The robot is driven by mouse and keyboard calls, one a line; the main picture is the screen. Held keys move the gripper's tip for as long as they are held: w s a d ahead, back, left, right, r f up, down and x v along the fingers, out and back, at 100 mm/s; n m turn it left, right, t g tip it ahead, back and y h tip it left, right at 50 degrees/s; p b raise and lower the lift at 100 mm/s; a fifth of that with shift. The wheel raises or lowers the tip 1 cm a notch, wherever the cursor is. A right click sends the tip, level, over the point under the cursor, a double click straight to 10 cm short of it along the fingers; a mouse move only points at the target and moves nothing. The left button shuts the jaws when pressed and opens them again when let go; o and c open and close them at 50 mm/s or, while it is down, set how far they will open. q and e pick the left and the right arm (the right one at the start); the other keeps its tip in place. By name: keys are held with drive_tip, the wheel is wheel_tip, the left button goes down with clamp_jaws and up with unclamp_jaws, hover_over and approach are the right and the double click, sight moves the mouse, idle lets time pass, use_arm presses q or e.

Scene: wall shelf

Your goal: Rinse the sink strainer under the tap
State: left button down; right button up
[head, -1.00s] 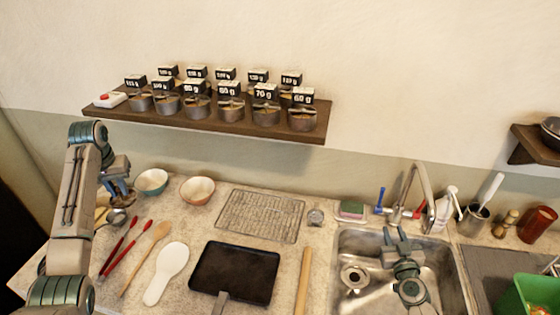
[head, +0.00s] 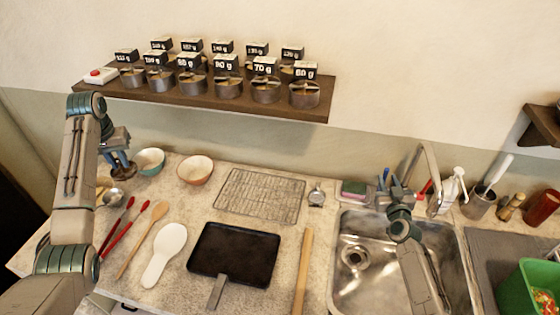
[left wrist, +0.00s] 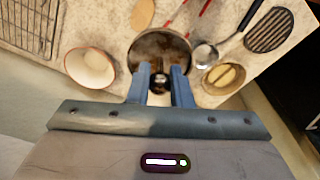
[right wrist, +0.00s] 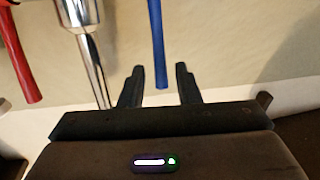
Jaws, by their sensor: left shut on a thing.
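My left gripper (left wrist: 160,88) is shut on the dark knob of a round metal piece (left wrist: 165,42) that looks like the sink strainer. In the head view, my left gripper (head: 122,165) is at the counter's far left, beside the teal bowl. My right gripper (head: 399,190) is at the back of the sink (head: 376,285), by the tap (head: 430,168). In the right wrist view, my right gripper (right wrist: 160,85) is open and empty, with the blue tap handle (right wrist: 158,45) ahead, in line with the gap. The red tap handle (right wrist: 20,55) and metal spout are left of it.
Bowls (head: 195,171), a wire rack (head: 260,195), a black pan (head: 233,255) and utensils cover the counter left of the sink. A sponge (head: 353,188) and soap bottle (head: 452,186) flank the tap. A shelf (head: 215,104) with tins hangs above.

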sight(386, 176)
drive_tip(key=shift+w+d+b, duration=0.1)
drive_tip(key=shift+w+b, duration=0.45)
drive_tip(key=shift+w, duration=1.3)
drive_tip(key=shift+s, duration=0.1)
clamp_jaws()
